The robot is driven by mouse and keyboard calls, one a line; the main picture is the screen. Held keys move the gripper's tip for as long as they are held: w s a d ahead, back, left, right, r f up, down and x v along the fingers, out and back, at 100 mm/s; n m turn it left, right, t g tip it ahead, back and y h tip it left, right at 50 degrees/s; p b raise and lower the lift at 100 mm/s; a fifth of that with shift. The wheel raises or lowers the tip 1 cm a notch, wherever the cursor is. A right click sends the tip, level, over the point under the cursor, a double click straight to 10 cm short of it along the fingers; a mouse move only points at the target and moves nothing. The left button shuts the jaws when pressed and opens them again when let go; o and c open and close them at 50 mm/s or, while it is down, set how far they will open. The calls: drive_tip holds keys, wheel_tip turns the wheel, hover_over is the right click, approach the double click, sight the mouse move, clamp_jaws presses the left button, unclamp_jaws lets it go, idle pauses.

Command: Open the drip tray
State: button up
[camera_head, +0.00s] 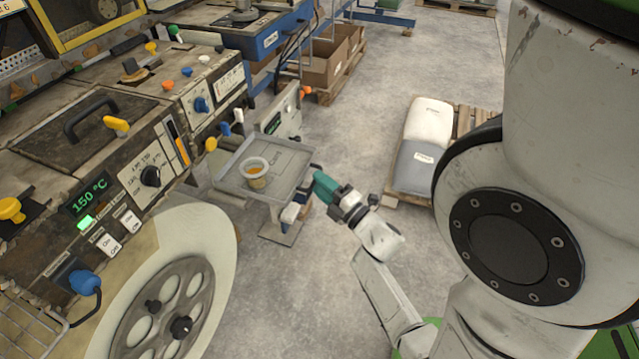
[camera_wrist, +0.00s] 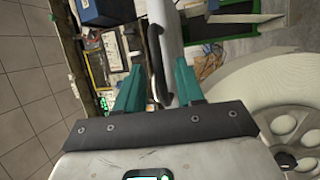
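The drip tray (camera_head: 290,163) is a shallow grey tray at the side of the machine, level and sticking out toward my arm. A small cup (camera_head: 256,173) with amber liquid stands on it. My teal gripper (camera_head: 321,183) is at the tray's outer edge. In the wrist view, a dark curved handle (camera_wrist: 155,55) on a pale panel (camera_wrist: 170,38) lies between the two teal fingers of my gripper (camera_wrist: 158,85). Gaps show on both sides of the handle, so the fingers are open around it. In the head view the handle is mostly hidden by my gripper.
The worn machine (camera_head: 150,130) with knobs and a 150 °C display fills the left.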

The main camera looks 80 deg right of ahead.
drive_tip(key=b+v, duration=0.1)
drive_tip(key=v, duration=0.9)
drive_tip(key=shift+b, duration=0.35)
drive_tip(key=shift+f, duration=0.1)
